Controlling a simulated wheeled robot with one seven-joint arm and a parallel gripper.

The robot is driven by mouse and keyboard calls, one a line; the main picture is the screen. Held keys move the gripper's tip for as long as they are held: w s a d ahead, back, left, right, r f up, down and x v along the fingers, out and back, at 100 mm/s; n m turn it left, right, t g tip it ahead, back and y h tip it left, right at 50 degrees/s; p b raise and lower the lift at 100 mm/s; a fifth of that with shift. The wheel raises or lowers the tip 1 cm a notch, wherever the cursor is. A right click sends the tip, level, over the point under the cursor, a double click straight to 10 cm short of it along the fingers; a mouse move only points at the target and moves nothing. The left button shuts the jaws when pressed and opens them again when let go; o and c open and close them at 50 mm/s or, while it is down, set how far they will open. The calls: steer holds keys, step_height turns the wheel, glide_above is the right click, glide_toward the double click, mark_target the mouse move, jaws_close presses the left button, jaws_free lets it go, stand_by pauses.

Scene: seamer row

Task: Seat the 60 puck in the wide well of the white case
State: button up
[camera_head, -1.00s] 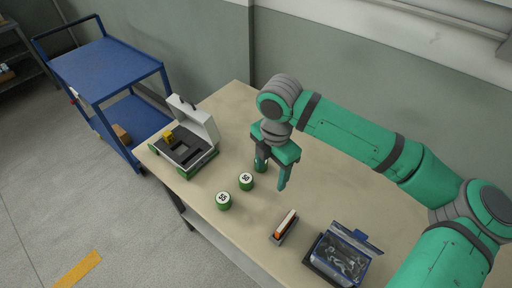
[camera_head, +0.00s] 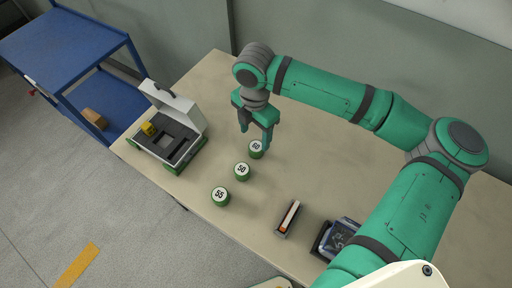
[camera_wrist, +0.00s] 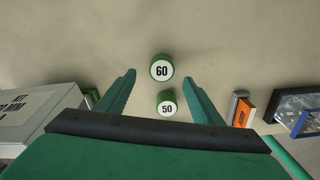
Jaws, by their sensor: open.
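The 60 puck (camera_head: 256,149), green with a white numbered top, stands on the table at the back of a row of three pucks. It also shows in the wrist view (camera_wrist: 161,68), ahead of and between my fingertips. My gripper (camera_head: 256,132) is open and empty, beside and above the 60 puck. In the wrist view its fingers (camera_wrist: 159,76) lie on either side of the puck's line, apart from it. The white case (camera_head: 172,128) stands open at the table's left end, with dark wells inside and a yellow piece in one corner.
The 50 puck (camera_head: 242,171) and the 55 puck (camera_head: 221,196) stand in front of the 60 puck. A small holder with an orange and white item (camera_head: 288,218) and a dark bin (camera_head: 338,238) lie to the right. A blue cart (camera_head: 75,50) stands behind left.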

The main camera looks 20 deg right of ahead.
mark_target(256, 147)
step_height(256, 147, down, 4)
steer(key=shift+s+f, duration=0.1)
steer(key=shift+s, duration=0.05)
steer(key=shift+f, duration=0.45)
steer(key=shift+s+d, duration=0.1)
steer(key=c, duration=1.2)
